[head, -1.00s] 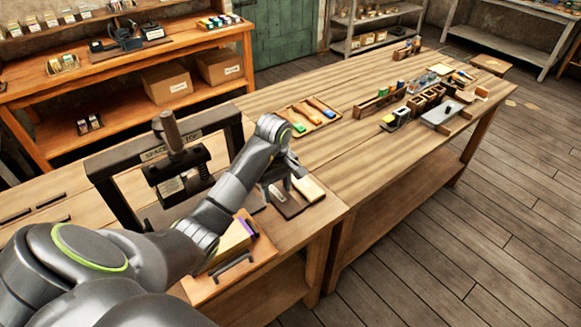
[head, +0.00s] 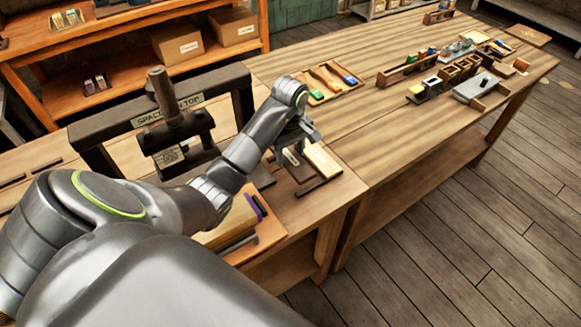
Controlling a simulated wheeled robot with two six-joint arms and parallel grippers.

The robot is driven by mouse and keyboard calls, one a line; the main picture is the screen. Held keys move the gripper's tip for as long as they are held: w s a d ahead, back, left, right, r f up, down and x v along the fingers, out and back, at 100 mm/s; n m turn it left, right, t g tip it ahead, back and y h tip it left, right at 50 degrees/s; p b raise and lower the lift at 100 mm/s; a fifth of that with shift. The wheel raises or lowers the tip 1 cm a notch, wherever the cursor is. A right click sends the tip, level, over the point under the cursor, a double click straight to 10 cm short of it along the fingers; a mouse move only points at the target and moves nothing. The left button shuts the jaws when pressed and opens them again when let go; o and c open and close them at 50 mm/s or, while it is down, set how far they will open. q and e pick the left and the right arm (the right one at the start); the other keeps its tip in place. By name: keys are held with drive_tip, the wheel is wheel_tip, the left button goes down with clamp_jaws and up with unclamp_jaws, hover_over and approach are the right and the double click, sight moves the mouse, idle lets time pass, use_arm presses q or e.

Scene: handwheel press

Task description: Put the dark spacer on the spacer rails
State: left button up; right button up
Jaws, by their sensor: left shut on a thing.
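My left gripper (head: 289,153) reaches over the near right part of the press table, pointing down. It is shut on the dark spacer (head: 301,172), a flat dark piece at its fingertips. A small pale label shows there. The gripper hides part of the spacer, and I cannot tell whether it is clear of the table. A cream block (head: 322,158) lies just right of it. My right gripper is out of view.
The dark handwheel press frame (head: 95,127) stands left of my gripper, with a wooden-handled post. A wooden tray (head: 268,235) with a yellowish block and a purple item lies at the near edge. A tool tray (head: 335,88) and several small bins stand farther back.

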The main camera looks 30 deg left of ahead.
sight(290, 157)
use_arm(q)
wheel_tip(290, 157, down, 2)
drive_tip(key=shift+s, duration=0.1)
drive_tip(key=shift+f, duration=1.15)
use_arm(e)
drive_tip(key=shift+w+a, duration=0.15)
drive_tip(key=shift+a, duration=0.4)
use_arm(q)
drive_tip(key=shift+f, duration=0.2)
drive_tip(key=o, duration=1)
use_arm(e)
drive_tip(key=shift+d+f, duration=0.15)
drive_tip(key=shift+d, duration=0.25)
